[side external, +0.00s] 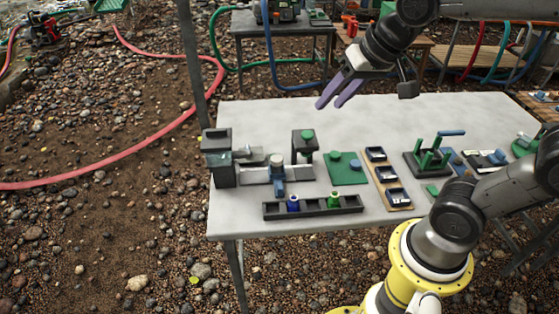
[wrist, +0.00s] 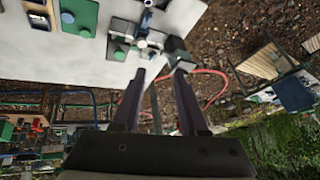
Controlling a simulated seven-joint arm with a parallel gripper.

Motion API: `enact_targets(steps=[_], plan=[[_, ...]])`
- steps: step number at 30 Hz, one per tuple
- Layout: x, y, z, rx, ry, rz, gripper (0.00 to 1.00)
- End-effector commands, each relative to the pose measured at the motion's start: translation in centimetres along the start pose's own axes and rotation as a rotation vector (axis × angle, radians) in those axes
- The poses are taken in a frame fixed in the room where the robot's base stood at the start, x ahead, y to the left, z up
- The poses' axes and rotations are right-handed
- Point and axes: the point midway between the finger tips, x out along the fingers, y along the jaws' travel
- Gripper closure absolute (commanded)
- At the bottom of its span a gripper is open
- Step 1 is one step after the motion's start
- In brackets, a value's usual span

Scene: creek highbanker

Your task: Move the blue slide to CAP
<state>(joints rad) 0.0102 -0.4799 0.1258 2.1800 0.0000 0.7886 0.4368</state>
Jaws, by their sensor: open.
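A small blue piece (side external: 278,178), which looks like the blue slide, sits on a light grey cross-shaped fixture (side external: 255,178) at the left of the table. The fixture also shows in the wrist view (wrist: 128,38), upper middle. No CAP lettering is readable in either view. My gripper (side external: 328,106) is open and empty, its two purple fingers well above the table and toward its back edge. In the wrist view the fingers (wrist: 160,74) stand apart with nothing between them.
A dark block (side external: 219,160) stands at the fixture's left end. A black post with a green knob (side external: 306,142), a green board (side external: 347,170), a black tray with blue and green bottles (side external: 318,207) and a wooden rack (side external: 388,182) are near. The table's (side external: 265,115) back part is clear.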

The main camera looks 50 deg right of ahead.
Motion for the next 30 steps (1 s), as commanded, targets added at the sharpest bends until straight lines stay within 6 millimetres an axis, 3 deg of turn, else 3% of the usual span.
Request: enact_targets(steps=[3, 9, 14, 18, 22, 30], plan=[[4.0, -1.1, -3.0, 0.098, -0.056, 0.033, 0.57], [12.5, -1.9, -6.1, 0.238, -0.154, 0.104, 0.57], [20.3, -1.3, -6.0, 0.310, -0.249, 0.177, 0.57], [25.9, -0.1, -4.3, 0.327, -0.335, 0.236, 0.57], [29.0, 1.1, -2.2, 0.329, -0.401, 0.280, 0.57], [30.5, 2.0, -0.7, 0.332, -0.437, 0.303, 0.57]])
